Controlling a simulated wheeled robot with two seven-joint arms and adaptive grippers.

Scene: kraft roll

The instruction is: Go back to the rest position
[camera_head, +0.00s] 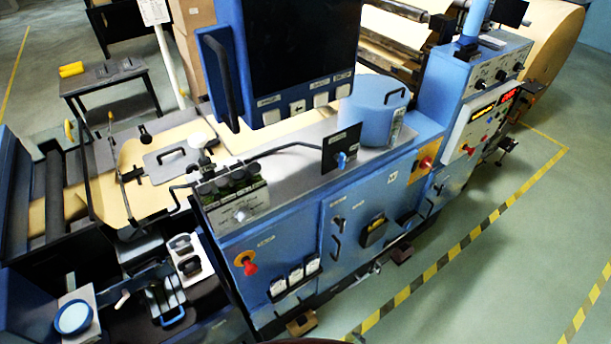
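Neither of my grippers shows in the head view, and no arm of mine can be made out. A large blue machine (290,232) fills the middle of the view. A dark screen panel (297,50) with a row of buttons stands above it. A blue lidded pot (371,110) sits on its grey top. A red knob (249,266) is on its left front. A control cabinet (480,120) with lit displays rises at its right end.
A kraft roll (560,45) is at the upper right. Black-yellow tape (455,255) crosses the open green floor at the right. A small dark table (105,77) with yellow items stands at the upper left. Dark equipment (170,290) fills the lower left.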

